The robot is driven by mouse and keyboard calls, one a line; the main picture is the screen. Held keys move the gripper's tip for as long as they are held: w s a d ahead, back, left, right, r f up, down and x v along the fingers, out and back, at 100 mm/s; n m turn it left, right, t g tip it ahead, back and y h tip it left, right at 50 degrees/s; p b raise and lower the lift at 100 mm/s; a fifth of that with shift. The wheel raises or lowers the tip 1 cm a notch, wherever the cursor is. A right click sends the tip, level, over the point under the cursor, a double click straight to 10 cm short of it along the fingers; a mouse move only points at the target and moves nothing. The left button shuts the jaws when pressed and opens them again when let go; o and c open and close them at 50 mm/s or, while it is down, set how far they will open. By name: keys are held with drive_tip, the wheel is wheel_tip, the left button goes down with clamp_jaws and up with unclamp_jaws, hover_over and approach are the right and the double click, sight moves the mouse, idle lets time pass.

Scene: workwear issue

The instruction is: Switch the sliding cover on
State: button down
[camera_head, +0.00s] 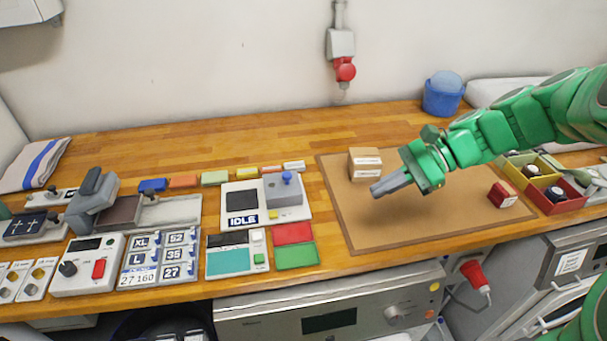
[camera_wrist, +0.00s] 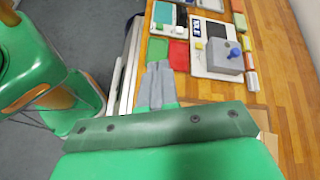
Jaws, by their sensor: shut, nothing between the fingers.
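A white panel (camera_head: 262,221) on the bench carries a grey sliding cover (camera_head: 283,192) with a blue knob (camera_head: 287,177). The cover sits at the panel's right side, beside a dark window on the left. A display below the window reads IDLE. In the wrist view the cover (camera_wrist: 226,57) and its blue knob (camera_wrist: 234,51) show right of the fingers. My gripper (camera_head: 376,191) is shut and empty, to the right of the panel, over the brown mat. Its fingers (camera_wrist: 156,84) point left in the head view, apart from the cover.
A small carton (camera_head: 365,163) stands on the brown mat (camera_head: 420,225) just behind my fingers. Red (camera_head: 293,233) and green (camera_head: 297,255) pads lie in front of the panel. A teal-screened device (camera_head: 229,261) stands left of them. Coloured blocks line the back. Bare wood lies behind.

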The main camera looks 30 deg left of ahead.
drive_tip(key=w+a+f+m+g+y, duration=0.1)
drive_tip(key=w+a+f+m+y, duration=0.3)
drive_tip(key=w+a+f, duration=0.6)
drive_tip(key=shift+w+a+f+m+g+y, duration=0.35)
drive_tip(key=shift+w+a+m, duration=0.7)
drive_tip(key=shift+w, duration=1.1)
drive_tip(key=shift+a, duration=0.15)
approach(282, 185)
drive_tip(key=a, duration=0.1)
drive_tip(key=s+a+r, duration=0.1)
drive_tip(key=s+a, duration=0.1)
drive_tip(key=shift+a+r, duration=0.25)
drive_tip(key=shift+r, duration=0.1)
drive_tip(key=x, duration=0.4)
drive_tip(key=s+r+x, duration=0.1)
drive_tip(key=x, duration=0.3)
drive_tip(key=d+x, duration=0.1)
drive_tip(key=x, duration=0.3)
drive_tip(key=shift+s+r, duration=0.3)
drive_tip(key=shift+r, duration=0.1)
